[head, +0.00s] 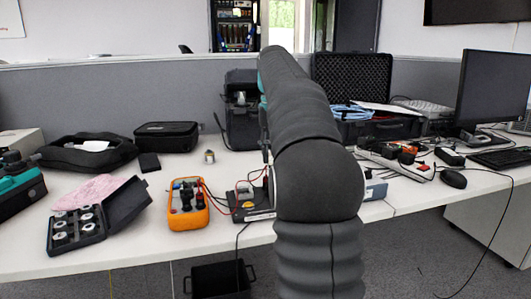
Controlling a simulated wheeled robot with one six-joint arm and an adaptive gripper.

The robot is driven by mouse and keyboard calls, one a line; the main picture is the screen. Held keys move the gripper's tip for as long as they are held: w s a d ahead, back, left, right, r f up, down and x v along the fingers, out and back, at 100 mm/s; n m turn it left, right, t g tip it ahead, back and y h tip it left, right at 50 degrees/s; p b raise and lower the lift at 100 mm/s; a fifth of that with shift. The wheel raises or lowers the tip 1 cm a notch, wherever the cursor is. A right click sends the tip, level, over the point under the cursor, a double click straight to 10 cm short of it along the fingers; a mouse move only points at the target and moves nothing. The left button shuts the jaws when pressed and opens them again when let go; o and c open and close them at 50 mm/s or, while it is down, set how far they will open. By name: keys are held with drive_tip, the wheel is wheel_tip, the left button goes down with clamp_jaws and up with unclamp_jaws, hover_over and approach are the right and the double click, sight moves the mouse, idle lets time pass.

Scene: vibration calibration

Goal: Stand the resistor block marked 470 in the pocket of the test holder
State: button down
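No marking 470 can be read in the head view, so I cannot tell which thing is the resistor block. A small grey-and-yellowish piece (209,156) stands alone on the table behind the orange meter. A dark board (250,215) with a red part, a yellow part and red leads sits right of the meter, partly behind my arm. It may be the test holder; no pocket can be made out. My arm rises through the middle of the view and hides what lies behind it. My gripper is not visible; only teal and dark slivers show along the arm's left edge.
An orange meter (188,203) with leads stands near the front edge of the table (150,235). An open case (76,230) of round metal pieces, a pink cloth (92,190) and a black box (149,162) are left. An open equipment case (352,80), mouse (453,179) and monitor (492,90) are right.

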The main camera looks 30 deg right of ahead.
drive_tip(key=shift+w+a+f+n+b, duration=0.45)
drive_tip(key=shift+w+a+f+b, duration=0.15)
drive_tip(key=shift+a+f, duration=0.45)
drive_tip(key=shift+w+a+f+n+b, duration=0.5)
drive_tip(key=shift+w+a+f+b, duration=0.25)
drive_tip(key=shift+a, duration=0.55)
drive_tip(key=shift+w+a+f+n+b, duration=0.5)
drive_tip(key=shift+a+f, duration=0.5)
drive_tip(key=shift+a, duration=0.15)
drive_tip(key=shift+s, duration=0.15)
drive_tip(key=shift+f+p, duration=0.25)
drive_tip(key=shift+p, duration=0.1)
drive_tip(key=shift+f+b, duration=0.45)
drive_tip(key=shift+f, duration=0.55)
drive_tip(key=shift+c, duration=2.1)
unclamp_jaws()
